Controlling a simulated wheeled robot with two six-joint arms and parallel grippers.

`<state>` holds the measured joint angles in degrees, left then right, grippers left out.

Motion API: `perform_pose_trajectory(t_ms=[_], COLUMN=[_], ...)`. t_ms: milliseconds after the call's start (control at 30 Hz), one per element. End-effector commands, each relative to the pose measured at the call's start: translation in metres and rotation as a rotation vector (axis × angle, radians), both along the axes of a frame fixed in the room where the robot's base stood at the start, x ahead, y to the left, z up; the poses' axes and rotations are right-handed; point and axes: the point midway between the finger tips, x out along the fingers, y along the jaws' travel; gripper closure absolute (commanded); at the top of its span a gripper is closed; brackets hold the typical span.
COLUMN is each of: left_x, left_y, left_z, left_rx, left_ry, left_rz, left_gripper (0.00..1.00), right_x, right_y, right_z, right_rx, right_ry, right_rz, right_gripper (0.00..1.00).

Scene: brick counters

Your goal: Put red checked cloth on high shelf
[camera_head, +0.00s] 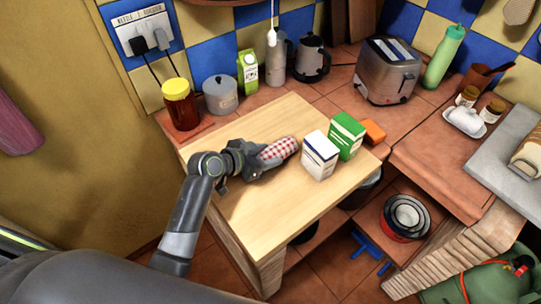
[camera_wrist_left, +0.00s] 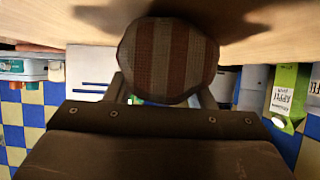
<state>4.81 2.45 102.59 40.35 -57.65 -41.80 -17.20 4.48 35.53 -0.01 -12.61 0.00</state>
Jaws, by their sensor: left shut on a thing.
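The red checked cloth (camera_head: 279,151) is a rolled red-and-white bundle just above or on the wooden board top. My left gripper (camera_head: 258,162) is shut on its near end. In the left wrist view the round, striped end of the cloth (camera_wrist_left: 168,58) sits between the two fingers (camera_wrist_left: 163,92). I cannot tell whether the cloth touches the board. My right gripper is not in view. No high shelf can be clearly made out.
A jar (camera_head: 181,104), grey pot (camera_head: 220,95), kettle (camera_head: 311,58) and toaster (camera_head: 388,71) line the back. The board's front (camera_head: 270,206) is clear.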

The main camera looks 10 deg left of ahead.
Motion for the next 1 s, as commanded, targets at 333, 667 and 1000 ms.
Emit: perform_pose_trajectory(t_ms=[333,667,1000], left_x=[0.001,0.001,-0.002], left_y=[0.0,0.0,0.003], left_z=[0.014,0.078,0.101], left_rx=[0.001,0.001,0.002], left_ry=[-0.006,-0.006,0.0], left_rz=[-0.001,-0.002,-0.003], left_gripper=[0.78,0.78,0.78], right_x=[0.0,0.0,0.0], right_y=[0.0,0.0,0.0], right_z=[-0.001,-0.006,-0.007], right_rx=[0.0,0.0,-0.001], right_ry=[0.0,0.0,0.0], right_rz=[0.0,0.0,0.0], right_gripper=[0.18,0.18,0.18])
